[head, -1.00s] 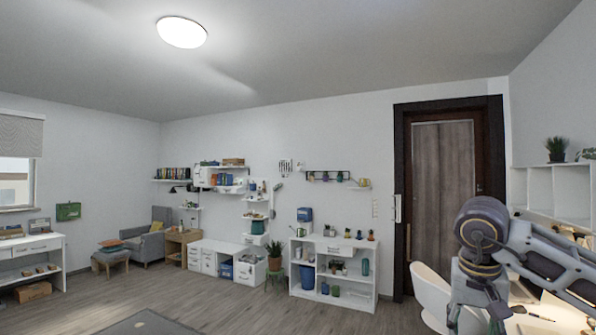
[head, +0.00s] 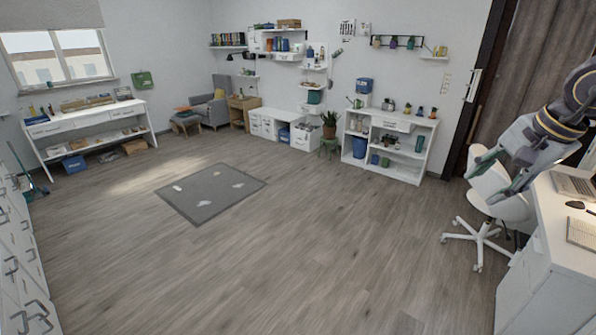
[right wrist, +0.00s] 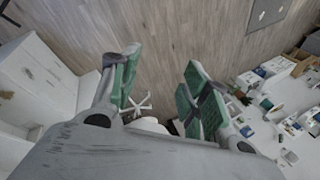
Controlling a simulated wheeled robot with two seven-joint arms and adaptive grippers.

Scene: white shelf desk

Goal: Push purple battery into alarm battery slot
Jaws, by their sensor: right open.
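My right gripper (head: 491,172) is at the right of the head view, in front of the white office chair and left of the white desk (head: 562,236). In the right wrist view the gripper (right wrist: 158,88) has two green-padded fingers spread apart, with nothing between them but floor and part of the chair. No purple battery and no alarm can be made out in either view. My left gripper does not show.
The white swivel chair (head: 497,203) stands by the desk, which bears a laptop (head: 574,184) and a keyboard (head: 582,232). A grey mat (head: 212,192) lies on open wooden floor. White shelves (head: 388,148) and a long white table (head: 85,127) line the walls.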

